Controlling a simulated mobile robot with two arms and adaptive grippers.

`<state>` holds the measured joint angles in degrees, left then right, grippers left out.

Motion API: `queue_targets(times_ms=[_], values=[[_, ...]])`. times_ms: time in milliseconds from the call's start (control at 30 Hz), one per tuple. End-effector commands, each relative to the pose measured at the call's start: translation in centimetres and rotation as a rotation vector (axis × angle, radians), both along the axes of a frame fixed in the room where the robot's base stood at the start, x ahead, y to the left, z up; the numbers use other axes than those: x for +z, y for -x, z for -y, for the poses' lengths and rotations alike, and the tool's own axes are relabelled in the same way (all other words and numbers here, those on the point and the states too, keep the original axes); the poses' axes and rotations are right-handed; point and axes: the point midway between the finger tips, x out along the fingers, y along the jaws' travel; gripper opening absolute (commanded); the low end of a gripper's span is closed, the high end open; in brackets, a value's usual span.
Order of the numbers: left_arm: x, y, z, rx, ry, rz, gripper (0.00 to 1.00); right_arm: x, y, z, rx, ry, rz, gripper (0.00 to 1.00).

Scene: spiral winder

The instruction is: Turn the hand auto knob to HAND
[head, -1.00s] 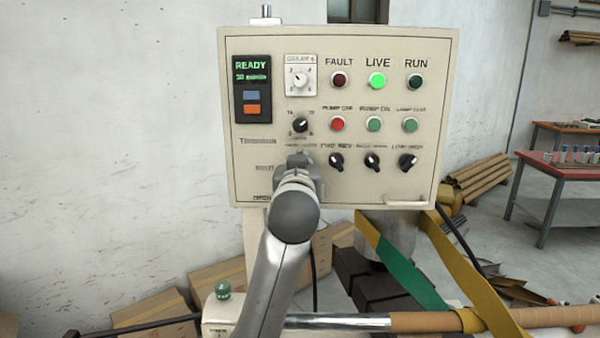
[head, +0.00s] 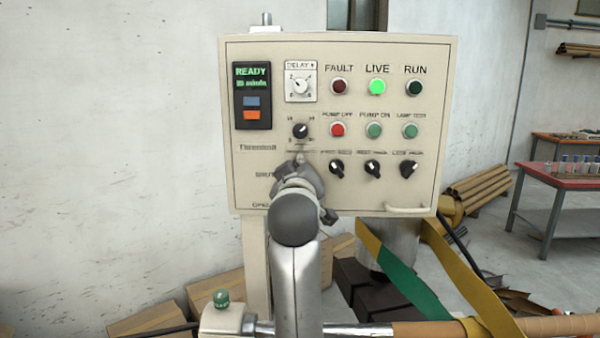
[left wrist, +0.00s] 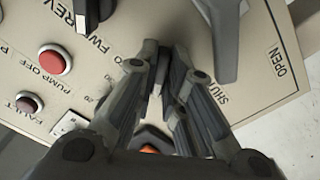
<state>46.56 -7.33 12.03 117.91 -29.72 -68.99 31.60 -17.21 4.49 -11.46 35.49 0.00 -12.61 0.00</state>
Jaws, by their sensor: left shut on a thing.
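The control panel (head: 410,190) is a cream box with lamps, buttons and black knobs. The gripper is shut on this knob. My right gripper is not in view.
A grey lever (left wrist: 222,35) is close beside the fingers, between the SHUT and OPEN labels. The FWD REV knob (head: 336,167) is just right of the gripper. The LIVE lamp (head: 377,87) glows green.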

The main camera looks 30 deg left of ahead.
Motion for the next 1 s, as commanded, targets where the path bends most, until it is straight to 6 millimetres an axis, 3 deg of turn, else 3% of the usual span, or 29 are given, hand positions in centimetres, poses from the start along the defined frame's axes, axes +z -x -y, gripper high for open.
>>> queue_targets(times_ms=[400, 433, 567, 1000], values=[[0.40, 0.06, -0.02, 0.000, 0.003, 0.014, 0.00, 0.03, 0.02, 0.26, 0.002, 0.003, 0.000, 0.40], [0.40, 0.05, -0.01, 0.000, 0.003, 0.014, 0.14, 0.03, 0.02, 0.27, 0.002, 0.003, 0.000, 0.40], [0.33, 0.05, 0.00, -0.001, 0.004, 0.011, 0.31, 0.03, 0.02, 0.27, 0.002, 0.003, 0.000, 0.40], [0.13, 0.61, 0.44, -0.001, 0.005, 0.008, 0.32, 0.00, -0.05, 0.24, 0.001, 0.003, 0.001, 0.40]])
